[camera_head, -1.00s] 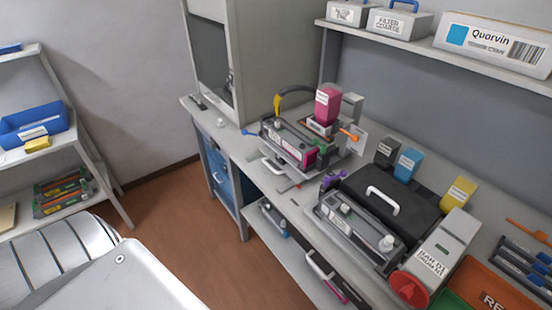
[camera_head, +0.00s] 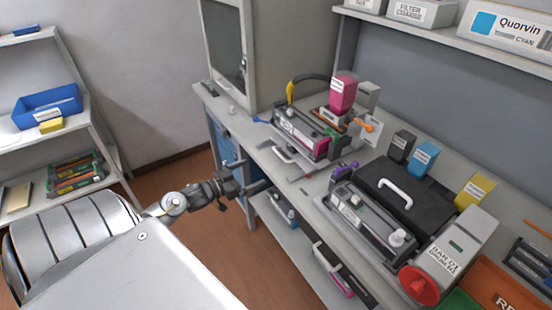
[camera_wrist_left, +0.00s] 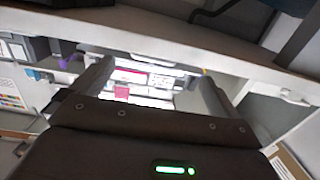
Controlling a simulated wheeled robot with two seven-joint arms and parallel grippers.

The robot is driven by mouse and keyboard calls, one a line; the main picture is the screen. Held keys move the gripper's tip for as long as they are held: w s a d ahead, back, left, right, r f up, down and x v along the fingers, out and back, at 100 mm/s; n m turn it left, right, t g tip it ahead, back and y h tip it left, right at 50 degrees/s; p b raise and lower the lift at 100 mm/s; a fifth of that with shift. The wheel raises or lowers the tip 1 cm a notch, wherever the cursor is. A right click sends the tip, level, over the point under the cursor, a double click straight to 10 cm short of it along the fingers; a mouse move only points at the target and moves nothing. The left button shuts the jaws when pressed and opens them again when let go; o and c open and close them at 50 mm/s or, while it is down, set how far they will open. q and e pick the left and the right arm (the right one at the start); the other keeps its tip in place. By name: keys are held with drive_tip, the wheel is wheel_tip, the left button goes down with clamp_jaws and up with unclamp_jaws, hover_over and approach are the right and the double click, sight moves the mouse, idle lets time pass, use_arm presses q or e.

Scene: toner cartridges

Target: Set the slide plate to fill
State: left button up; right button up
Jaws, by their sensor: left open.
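A filling fixture holds a grey toner cartridge (camera_head: 300,133) with a magenta side label. A magenta toner bottle (camera_head: 343,93) stands upright above its right part. An orange lever (camera_head: 369,124) sticks out to the right beside the bottle; I cannot tell the slide plate apart or read its setting. My left gripper (camera_head: 260,190) is in front of the bench's front edge, below and left of the fixture. It is open and empty, apart from everything. In the left wrist view, its two fingers (camera_wrist_left: 155,72) are spread, with the bench edge beyond. My right gripper is not in view.
A black case (camera_head: 400,205) with a white handle stands behind a second cartridge (camera_head: 360,222) on the bench. Black, cyan and yellow boxes stand behind it. A lower shelf (camera_head: 295,250) holds more cartridges.

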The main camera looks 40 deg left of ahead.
sight(276, 163)
use_arm(q)
drive_tip(key=shift+m+h, duration=0.3)
drive_tip(key=w+d+r, duration=0.1)
drive_tip(key=w, duration=0.2)
drive_tip(key=w+d+p, duration=0.1)
drive_tip(key=w, duration=0.3)
drive_tip(key=w+d+r, duration=0.1)
drive_tip(key=w, duration=0.2)
drive_tip(key=shift+w+d+r+p, duration=0.25)
drive_tip(key=shift+w+r+p, duration=0.05)
drive_tip(key=shift+w+p, duration=0.1)
drive_tip(key=shift+s, duration=0.1)
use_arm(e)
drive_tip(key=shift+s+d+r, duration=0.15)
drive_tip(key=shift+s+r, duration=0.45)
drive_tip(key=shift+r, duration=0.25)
